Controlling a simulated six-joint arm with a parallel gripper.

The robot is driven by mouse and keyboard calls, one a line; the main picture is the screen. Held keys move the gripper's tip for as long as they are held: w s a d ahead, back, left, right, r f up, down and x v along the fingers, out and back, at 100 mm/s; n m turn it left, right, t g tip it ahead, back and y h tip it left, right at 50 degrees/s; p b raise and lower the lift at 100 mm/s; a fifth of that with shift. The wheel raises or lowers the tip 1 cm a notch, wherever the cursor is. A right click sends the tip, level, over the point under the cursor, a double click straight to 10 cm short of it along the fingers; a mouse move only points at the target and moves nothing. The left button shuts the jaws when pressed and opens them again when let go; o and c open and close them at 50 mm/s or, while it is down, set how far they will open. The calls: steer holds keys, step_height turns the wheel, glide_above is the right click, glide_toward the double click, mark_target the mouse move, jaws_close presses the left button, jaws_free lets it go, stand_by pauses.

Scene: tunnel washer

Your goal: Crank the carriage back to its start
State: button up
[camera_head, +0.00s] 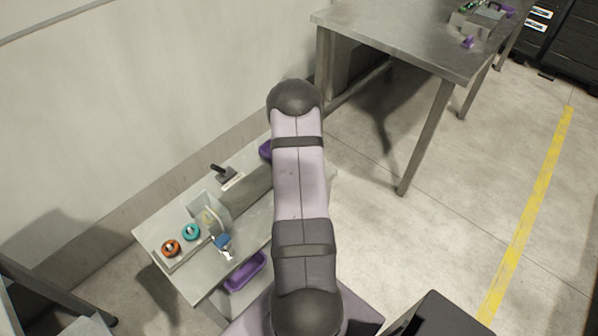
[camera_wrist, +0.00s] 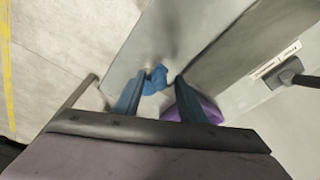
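In the wrist view, my gripper (camera_wrist: 160,76) has its two dark blue fingers apart. A small bright blue piece (camera_wrist: 155,79) shows in the gap between the fingertips, over a grey surface. I cannot tell whether it is a crank knob, or whether a finger touches it. In the head view my arm hides the gripper and what lies beneath it. The long grey tunnel body (camera_head: 246,193) runs diagonally on the low table (camera_head: 150,227) and also shows in the wrist view (camera_wrist: 215,62). Another blue part (camera_head: 222,242) sits near its near end. I cannot pick out the carriage.
An orange ring (camera_head: 171,248) and a teal ring (camera_head: 191,232) lie at the table's left end. A dark lever (camera_head: 223,174) stands behind the tunnel body. A larger table (camera_head: 400,35) stands behind.

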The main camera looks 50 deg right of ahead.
steer(key=c, duration=0.7)
steer(key=shift+o, duration=0.2)
steer(key=shift+s+d+p, duration=0.15)
steer(key=shift+s+d, duration=0.1)
steer(key=shift+s, duration=0.4)
steer(key=shift+s+d+p, duration=0.15)
steer(key=shift+s+d, duration=0.05)
steer(key=shift+s, duration=0.4)
steer(key=shift+s+d, duration=0.35)
steer(key=shift+d, duration=0.2)
steer(key=shift+s+d, duration=0.35)
steer(key=shift+d, duration=0.2)
